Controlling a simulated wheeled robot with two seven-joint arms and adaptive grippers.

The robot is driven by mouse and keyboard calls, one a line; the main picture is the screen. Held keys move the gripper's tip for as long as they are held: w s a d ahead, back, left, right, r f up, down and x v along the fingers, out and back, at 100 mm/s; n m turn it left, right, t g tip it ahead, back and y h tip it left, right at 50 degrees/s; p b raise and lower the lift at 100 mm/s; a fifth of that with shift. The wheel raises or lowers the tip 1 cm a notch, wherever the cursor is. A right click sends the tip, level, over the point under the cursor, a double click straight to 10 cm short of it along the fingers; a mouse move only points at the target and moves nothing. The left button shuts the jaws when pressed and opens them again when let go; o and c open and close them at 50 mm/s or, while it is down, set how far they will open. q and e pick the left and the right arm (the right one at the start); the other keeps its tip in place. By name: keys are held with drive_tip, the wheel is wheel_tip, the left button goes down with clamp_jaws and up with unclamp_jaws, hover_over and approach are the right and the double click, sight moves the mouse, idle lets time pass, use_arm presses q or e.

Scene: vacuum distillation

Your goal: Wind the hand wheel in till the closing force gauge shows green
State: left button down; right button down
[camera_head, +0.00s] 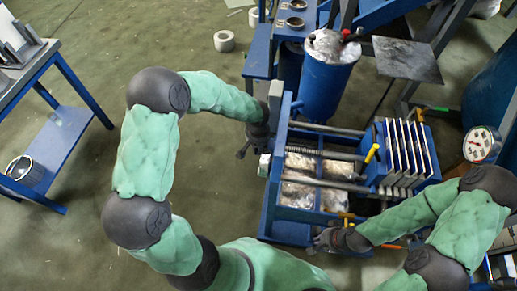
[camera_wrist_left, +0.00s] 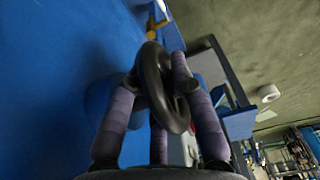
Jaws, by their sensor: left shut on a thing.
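The black hand wheel (camera_wrist_left: 153,72) shows as a ring in the left wrist view, between the purple fingers of my left gripper (camera_wrist_left: 160,80). That gripper is shut on its rim. In the head view, my left gripper (camera_head: 252,143) is at the left end of the blue press frame (camera_head: 273,190), and the wheel is mostly hidden there. The screw spindle (camera_head: 322,153) runs from that end towards the pale plates (camera_head: 405,152). A round white dial with red on it (camera_head: 482,145) is at the right; its reading is too small to tell. My right gripper (camera_head: 326,238) is at the frame's front edge; its fingers are unclear.
Yellow-handled parts (camera_head: 371,153) are near the plates. My right arm lies close to the frame's front right.

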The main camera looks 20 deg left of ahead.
idle(0.3)
use_arm(q)
drive_tip(key=c, duration=1.1)
unclamp_jaws()
drive_tip(key=r, duration=0.4)
drive_tip(key=s+r, duration=0.1)
drive_tip(key=r, duration=0.7)
drive_tip(key=shift+s+d, duration=0.2)
drive_tip(key=shift+s, duration=0.1)
